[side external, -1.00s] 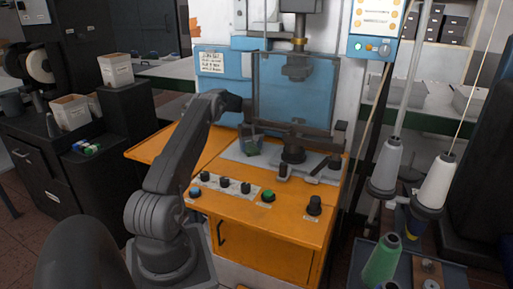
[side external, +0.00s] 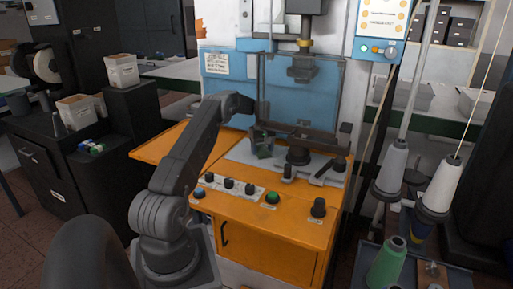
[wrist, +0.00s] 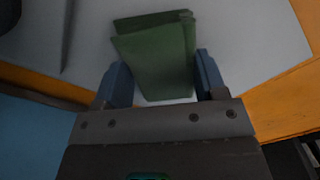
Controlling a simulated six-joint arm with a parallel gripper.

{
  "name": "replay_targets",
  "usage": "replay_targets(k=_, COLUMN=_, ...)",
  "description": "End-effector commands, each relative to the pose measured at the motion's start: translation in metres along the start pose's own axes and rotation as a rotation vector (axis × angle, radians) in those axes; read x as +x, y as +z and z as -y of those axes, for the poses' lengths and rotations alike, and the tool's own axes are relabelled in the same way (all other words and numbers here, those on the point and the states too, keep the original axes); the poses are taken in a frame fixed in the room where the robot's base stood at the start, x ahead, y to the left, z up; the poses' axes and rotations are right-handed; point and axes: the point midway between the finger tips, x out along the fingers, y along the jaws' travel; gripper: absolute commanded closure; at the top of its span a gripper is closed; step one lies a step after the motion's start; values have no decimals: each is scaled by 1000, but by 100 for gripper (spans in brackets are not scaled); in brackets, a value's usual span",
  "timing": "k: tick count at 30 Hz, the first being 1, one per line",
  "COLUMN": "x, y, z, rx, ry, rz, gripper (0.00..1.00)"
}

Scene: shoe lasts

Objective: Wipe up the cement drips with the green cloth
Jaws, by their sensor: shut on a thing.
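The green cloth (wrist: 155,50) is a folded, dark green piece between the two blue-grey fingers of my gripper (wrist: 160,74) in the wrist view. My gripper is shut on it. In the side view my gripper (side external: 262,138) is over the grey plate (side external: 240,153) of the orange machine bench, left of the dark post. The cloth (side external: 264,152) shows small and dark green below the fingers. It is at or just above the plate; I cannot tell if it touches. I cannot make out any cement drips.
The dark round post (side external: 298,155) and a crossbar (side external: 305,132) stand right of my gripper. A clear guard (side external: 300,90) is behind. Knobs and buttons (side external: 228,184) line the orange bench (side external: 290,222) in front. Thread cones (side external: 440,185) stand at the right.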

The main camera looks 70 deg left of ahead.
Motion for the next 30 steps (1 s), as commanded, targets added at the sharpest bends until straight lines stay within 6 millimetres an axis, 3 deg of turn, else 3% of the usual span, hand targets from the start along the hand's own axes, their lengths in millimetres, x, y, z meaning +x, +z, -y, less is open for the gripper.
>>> replay_targets(k=7, x=1, y=18, z=-17, rx=3, ry=-1, rz=3, gripper=57)
replay_targets(k=30, x=1, y=-35, z=35, rx=-2, ry=-2, rz=2, gripper=57)
